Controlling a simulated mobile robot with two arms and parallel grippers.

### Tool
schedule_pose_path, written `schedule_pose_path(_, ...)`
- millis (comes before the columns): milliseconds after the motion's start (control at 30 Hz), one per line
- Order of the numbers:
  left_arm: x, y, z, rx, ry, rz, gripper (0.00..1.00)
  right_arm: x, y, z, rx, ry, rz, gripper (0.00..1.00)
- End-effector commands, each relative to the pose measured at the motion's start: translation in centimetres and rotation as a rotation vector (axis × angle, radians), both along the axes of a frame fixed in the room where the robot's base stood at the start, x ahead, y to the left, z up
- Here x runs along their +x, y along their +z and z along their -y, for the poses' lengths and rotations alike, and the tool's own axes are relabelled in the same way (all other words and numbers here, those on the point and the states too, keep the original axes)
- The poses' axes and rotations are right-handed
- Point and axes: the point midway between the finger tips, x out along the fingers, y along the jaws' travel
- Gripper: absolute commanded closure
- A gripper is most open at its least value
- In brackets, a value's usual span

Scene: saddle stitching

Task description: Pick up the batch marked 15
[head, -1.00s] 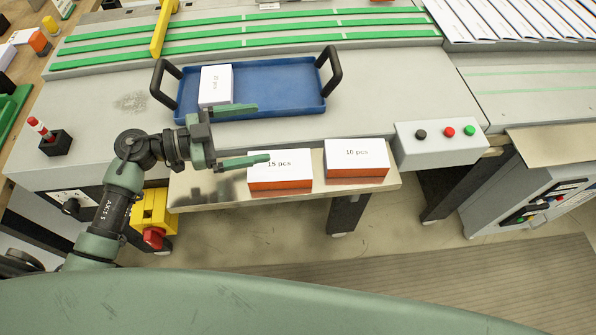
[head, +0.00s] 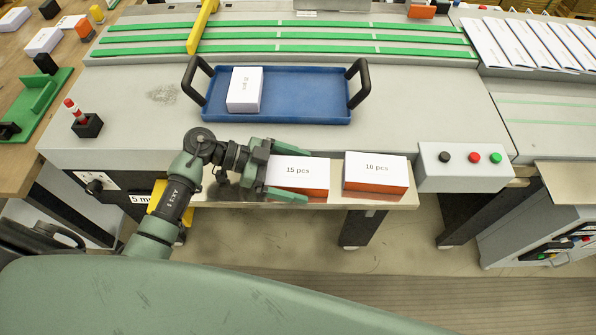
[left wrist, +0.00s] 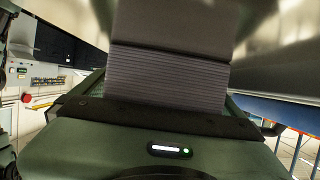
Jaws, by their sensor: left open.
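The batch marked "15 pcs" (head: 298,170), a white-topped block with an orange lower edge, lies on the narrow metal shelf at the front of the machine. My left gripper (head: 304,174) is open at this batch. One green finger is along its far side and the other along its front side, reaching in from the left. Whether the fingers touch it cannot be told. My right gripper is not in view.
A similar batch marked "10 pcs" (head: 376,170) lies close to the right on the same shelf (head: 232,192). A blue tray (head: 310,95) with black handles behind holds a white batch (head: 245,90). A button box (head: 465,167) stands at the right.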

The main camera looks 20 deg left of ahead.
Motion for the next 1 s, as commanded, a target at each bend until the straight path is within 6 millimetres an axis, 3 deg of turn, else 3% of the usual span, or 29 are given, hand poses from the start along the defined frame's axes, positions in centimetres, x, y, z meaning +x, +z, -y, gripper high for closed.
schedule_pose_path(233, 0.0, -0.2, 0.2, 0.001, 0.000, 0.000, 0.00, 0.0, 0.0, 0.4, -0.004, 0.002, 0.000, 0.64)
schedule_pose_path(267, 0.0, -0.2, 0.2, 0.001, 0.000, 0.000, 0.06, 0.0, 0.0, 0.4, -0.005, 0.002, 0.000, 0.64)
schedule_pose_path(533, 0.0, -0.1, 0.2, 0.000, 0.000, 0.001, 0.81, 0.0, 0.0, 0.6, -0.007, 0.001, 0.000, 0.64)
schedule_pose_path(833, 0.1, 0.2, 0.2, 0.000, 0.000, 0.003, 0.83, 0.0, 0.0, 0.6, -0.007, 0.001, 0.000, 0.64)
schedule_pose_path(1000, 0.1, 1.5, 0.1, 0.000, -0.001, 0.006, 0.83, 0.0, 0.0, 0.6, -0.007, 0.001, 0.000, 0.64)
